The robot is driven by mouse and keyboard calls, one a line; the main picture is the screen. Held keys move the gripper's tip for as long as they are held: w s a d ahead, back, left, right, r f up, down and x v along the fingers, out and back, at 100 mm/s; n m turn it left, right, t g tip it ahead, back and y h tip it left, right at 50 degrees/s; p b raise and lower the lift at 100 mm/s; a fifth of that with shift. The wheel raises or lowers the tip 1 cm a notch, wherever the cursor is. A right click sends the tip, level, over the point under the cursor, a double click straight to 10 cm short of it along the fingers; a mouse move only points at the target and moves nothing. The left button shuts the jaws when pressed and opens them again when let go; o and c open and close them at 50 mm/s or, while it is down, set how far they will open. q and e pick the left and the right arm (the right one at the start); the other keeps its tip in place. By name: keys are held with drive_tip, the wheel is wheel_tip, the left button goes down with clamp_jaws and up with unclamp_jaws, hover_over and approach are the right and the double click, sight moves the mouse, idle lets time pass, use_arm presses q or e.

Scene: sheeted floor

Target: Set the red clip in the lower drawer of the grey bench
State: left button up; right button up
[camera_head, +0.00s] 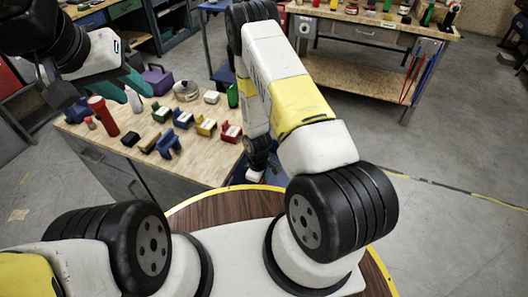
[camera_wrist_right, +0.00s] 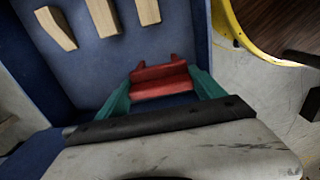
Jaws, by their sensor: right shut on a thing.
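The red clip (camera_wrist_right: 162,76) is between the teal fingers of my right gripper (camera_wrist_right: 164,84), which is shut on it. It is over the inside of an open blue drawer (camera_wrist_right: 72,78) in the right wrist view; I cannot tell whether it touches the bottom. Which drawer level this is does not show there. The grey bench (camera_head: 117,176) with a wooden top stands at the left in the head view. My right arm hides most of its right end and the right gripper. My left gripper (camera_head: 133,92) is open above the bench's far left part.
Several wooden pieces (camera_wrist_right: 103,15) lie in the drawer's far part. Another bench (camera_head: 365,75) stands behind. The floor at right is clear.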

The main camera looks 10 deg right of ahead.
drive_tip(key=w+d+f, duration=0.2)
drive_tip(key=w+d, duration=0.1)
drive_tip(key=w, duration=0.2)
drive_tip(key=w+d+f, duration=0.2)
drive_tip(key=w, duration=0.3)
drive_tip(key=shift+w+d+f, duration=0.3)
drive_tip(key=shift+d, duration=0.1)
drive_tip(key=shift+f, duration=0.1)
drive_tip(key=shift+f, duration=0.5)
drive_tip(key=o, duration=1.5)
wheel_tip(320, 180, up, 13)
drive_tip(key=shift+r, duration=0.15)
